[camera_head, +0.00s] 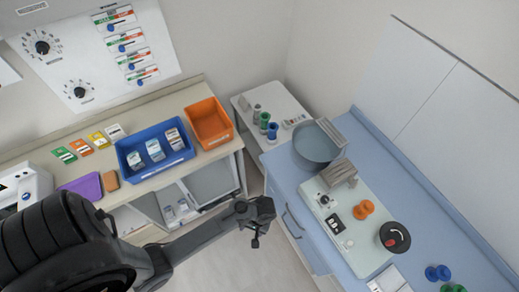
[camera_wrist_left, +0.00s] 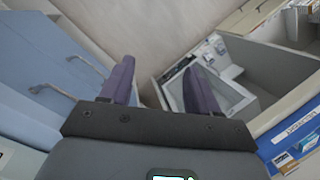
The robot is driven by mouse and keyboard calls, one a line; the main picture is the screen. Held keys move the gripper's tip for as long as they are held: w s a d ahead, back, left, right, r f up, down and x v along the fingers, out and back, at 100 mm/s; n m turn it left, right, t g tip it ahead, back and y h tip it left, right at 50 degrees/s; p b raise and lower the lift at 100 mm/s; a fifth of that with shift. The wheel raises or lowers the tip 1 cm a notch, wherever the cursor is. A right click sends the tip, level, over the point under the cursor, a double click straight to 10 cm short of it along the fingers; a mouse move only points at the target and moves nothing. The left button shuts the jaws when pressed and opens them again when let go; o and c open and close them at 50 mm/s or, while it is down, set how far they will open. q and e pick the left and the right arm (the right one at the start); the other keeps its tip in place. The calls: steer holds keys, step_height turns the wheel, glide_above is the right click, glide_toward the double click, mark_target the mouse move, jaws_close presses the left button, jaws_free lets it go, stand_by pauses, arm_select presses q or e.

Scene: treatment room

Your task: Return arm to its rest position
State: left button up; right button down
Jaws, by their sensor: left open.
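My left gripper (camera_head: 258,222) is at the end of my dark left arm, which comes in from the lower left in the head view. It hangs in the air over the floor gap between the cream counter and the blue cabinet. In the left wrist view my left gripper (camera_wrist_left: 158,85) shows two dark purple fingers set wide apart with nothing between them. My right gripper is in neither view.
A cream counter (camera_head: 225,152) at left bears a blue bin (camera_head: 125,168) with white boxes and an orange bin (camera_head: 208,122). At right, a blue counter (camera_head: 290,180) bears a grey round basin (camera_head: 315,148) and a pale tray (camera_head: 350,262). Open floor (camera_head: 235,265) lies between.

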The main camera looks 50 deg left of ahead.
arm_select(q)
steer(key=s+r+p, duration=0.1)
steer(key=s+r, duration=0.1)
steer(key=s, duration=0.6)
steer(key=w+r+m+t, duration=0.2)
steer(key=r+m+t, duration=0.1)
steer(key=r, duration=0.8)
steer(key=w+r+m+t+h, duration=0.1)
steer(key=w+r+m+t, duration=0.2)
steer(key=r, duration=0.8)
steer(key=shift+w+d+m+t+p, duration=0.15)
steer(key=shift+w+m+t+p, duration=0.2)
steer(key=shift+m, duration=0.75)
steer(key=shift+r, duration=0.1)
